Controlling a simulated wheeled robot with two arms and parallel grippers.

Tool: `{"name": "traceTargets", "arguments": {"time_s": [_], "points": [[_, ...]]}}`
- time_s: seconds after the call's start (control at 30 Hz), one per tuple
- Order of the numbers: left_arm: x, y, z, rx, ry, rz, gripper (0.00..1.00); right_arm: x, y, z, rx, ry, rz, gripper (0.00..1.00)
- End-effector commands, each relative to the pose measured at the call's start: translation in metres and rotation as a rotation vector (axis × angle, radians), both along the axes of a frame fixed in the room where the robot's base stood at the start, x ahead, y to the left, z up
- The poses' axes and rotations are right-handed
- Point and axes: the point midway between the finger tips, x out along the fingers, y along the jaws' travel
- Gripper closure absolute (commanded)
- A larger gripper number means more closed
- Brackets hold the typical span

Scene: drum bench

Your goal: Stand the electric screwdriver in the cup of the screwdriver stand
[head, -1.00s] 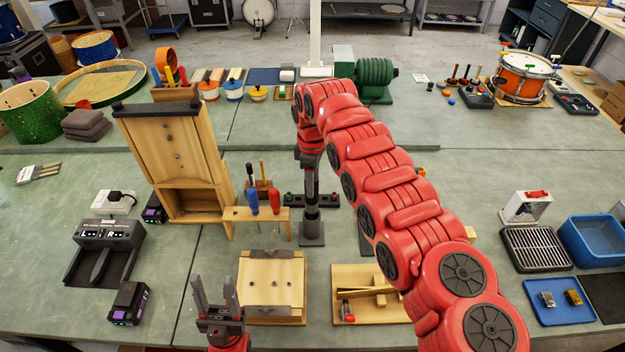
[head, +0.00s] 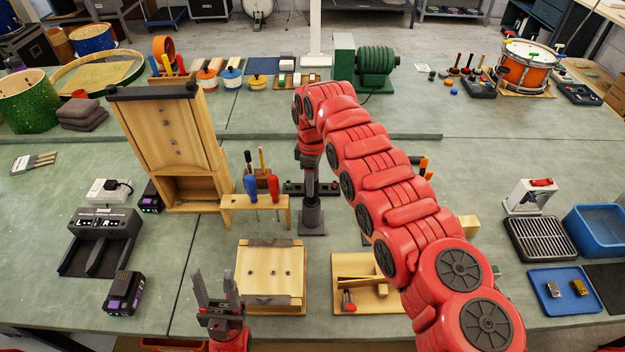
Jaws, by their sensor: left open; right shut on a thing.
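My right gripper (head: 311,168) points down near the middle of the bench, shut on a dark grey upright thing, which looks like the electric screwdriver (head: 312,189). Directly below it stands a dark grey cup on a square foot, which looks like the screwdriver stand (head: 312,220). The screwdriver's lower end meets the cup's top in the picture; I cannot tell whether it is inside or just above. My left gripper (head: 216,283) is open and empty at the bench's front edge, fingers up.
A wooden rack with blue and red screwdrivers (head: 256,201) is left of the stand. A wooden block (head: 270,274) and a wooden tray (head: 345,268) lie in front. A tall wooden cabinet (head: 163,135) stands at the left.

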Motion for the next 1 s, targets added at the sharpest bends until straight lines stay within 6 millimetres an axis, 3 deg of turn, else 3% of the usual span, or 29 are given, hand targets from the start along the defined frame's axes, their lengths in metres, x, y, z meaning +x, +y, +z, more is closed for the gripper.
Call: {"name": "traceTargets", "arguments": {"time_s": [0.4, 0.43, 0.6, 1.0], "points": [[0.0001, -0.0001, -0.0050, 0.000, 0.000, 0.000, 0.50, 0.0004, 0.0000, -0.0072, 0.000, -0.002, 0.000, 1.00], [0.0000, 0.0000, -0.0050, 0.000, 0.000, 0.000, 0.50, 0.0004, 0.0000, -0.0072, 0.000, -0.002, 0.000, 0.52], [0.0000, 0.0000, -0.0051, 0.000, 0.000, 0.000, 0.50, 0.0003, -0.0001, -0.0074, 0.000, -0.001, 0.000, 0.21], [0.0000, 0.0000, -0.0091, 0.000, 0.000, 0.000, 0.50, 0.0009, -0.0002, -0.0022, 0.000, -0.002, -0.001, 0.20]]}}
